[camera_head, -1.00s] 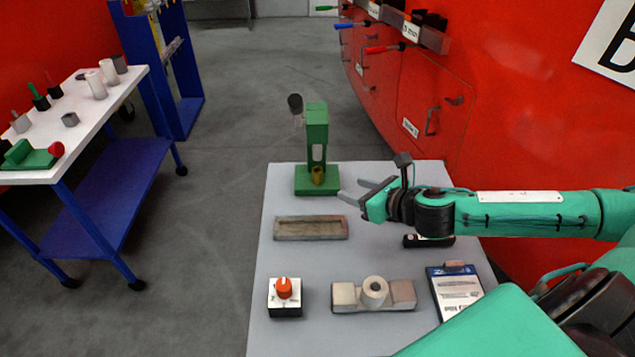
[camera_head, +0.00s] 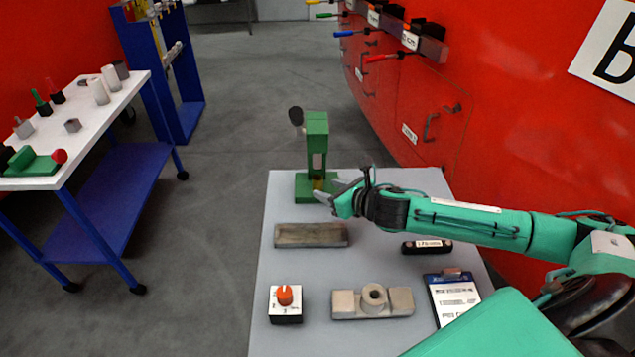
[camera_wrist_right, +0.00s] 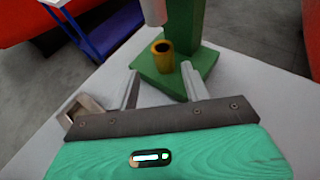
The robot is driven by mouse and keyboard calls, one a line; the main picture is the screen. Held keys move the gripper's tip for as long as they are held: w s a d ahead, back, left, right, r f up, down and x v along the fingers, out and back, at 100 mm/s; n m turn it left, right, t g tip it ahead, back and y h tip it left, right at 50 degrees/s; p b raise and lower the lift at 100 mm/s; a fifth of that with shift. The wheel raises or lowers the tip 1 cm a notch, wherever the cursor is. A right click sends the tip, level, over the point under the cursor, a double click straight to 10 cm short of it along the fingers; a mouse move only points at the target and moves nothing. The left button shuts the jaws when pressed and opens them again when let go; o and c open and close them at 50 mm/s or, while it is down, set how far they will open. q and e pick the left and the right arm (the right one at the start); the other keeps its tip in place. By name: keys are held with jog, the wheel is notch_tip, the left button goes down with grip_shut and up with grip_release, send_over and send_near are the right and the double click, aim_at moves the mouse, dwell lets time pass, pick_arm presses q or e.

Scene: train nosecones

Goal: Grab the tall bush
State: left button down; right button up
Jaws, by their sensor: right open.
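The tall bush is a brass-coloured hollow cylinder (camera_wrist_right: 163,57) standing upright on the base of the green press (camera_wrist_right: 188,35), under the press's ram. In the head view the bush (camera_head: 318,184) is partly hidden by my gripper. My right gripper (camera_head: 329,190) is at the front right of the press base. In the right wrist view its two fingers (camera_wrist_right: 160,86) are spread apart and empty, with the bush just ahead of the gap between them. The fingers look apart from the bush. My left gripper is not in view.
On the grey table, a shallow tray (camera_head: 311,235) lies in front of the press. A box with an orange knob (camera_head: 285,297), a block with a ring-shaped part (camera_head: 373,296), a black device (camera_head: 427,247) and a clipboard (camera_head: 453,297) lie nearer. A red cabinet (camera_head: 430,120) stands behind right.

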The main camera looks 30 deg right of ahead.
aim_at(320, 185)
jog(key=x, duration=0.2)
jog(key=p+x, duration=0.1)
jog(key=x, duration=0.1)
jog(key=shift+w+d, duration=0.15)
jog(key=shift+d, duration=0.05)
jog(key=shift+w+f, duration=0.1)
jog(key=shift+w, duration=0.05)
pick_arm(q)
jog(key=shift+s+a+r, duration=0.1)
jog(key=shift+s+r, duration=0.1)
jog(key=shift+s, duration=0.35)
pick_arm(e)
jog(key=c, duration=0.7)
jog(key=shift+c, duration=1)
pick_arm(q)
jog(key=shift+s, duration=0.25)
